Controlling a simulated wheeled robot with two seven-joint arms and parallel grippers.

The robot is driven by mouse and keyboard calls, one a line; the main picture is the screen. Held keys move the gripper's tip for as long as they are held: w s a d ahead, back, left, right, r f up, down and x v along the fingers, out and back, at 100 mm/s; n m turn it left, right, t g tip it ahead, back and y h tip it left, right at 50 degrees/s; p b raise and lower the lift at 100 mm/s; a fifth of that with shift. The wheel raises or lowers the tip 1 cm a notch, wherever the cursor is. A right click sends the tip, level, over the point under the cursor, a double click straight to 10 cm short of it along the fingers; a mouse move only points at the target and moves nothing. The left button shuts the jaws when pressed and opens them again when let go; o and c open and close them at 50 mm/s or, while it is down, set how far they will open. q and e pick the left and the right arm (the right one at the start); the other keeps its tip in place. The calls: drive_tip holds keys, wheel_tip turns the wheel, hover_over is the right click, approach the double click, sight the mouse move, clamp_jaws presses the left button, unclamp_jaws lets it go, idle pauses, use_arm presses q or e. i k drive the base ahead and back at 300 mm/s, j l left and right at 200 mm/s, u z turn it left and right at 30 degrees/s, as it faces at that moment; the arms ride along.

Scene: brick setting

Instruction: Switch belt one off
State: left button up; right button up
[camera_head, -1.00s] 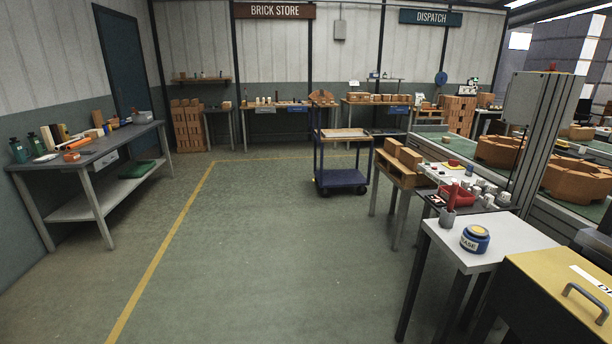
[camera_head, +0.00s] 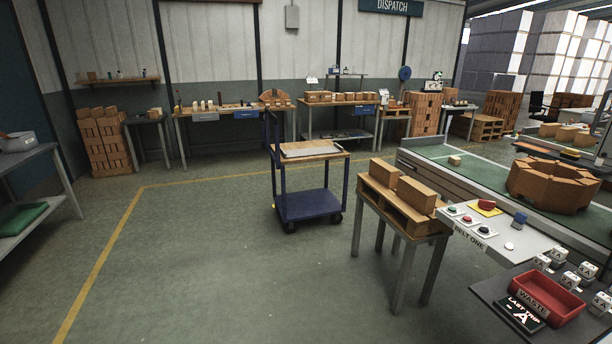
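The belt one panel (camera_head: 530,240) is a pale board at the right, with the label BELT ONE (camera_head: 469,236) on its front edge. On it are a green button (camera_head: 452,210), a red button (camera_head: 468,219) and a black button (camera_head: 484,229), each on a white plate. Behind them a larger red button (camera_head: 486,204) sits on a yellow base. A blue part (camera_head: 519,219) and a white round part (camera_head: 509,246) are to the right. A green belt (camera_head: 432,152) runs behind the panel. Neither gripper is in view.
A small table with a pallet and bricks (camera_head: 416,194) stands left of the panel. A blue trolley (camera_head: 308,205) is further back. A red WASTE tray (camera_head: 548,298) and several white lettered blocks are at lower right. The floor (camera_head: 210,265) at centre left is clear.

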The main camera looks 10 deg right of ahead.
sight(484, 205)
drive_tip(key=i+l+z, duration=0.1)
drive_tip(key=i+z, duration=0.15)
drive_tip(key=i, duration=0.3)
drive_tip(key=i+z, duration=0.3)
drive_tip(key=i, duration=0.2)
drive_tip(key=i+j+z, duration=0.1)
drive_tip(key=i+z, duration=0.15)
drive_tip(key=i, duration=0.3)
drive_tip(key=i+j+z, duration=0.25)
drive_tip(key=i, duration=0.3)
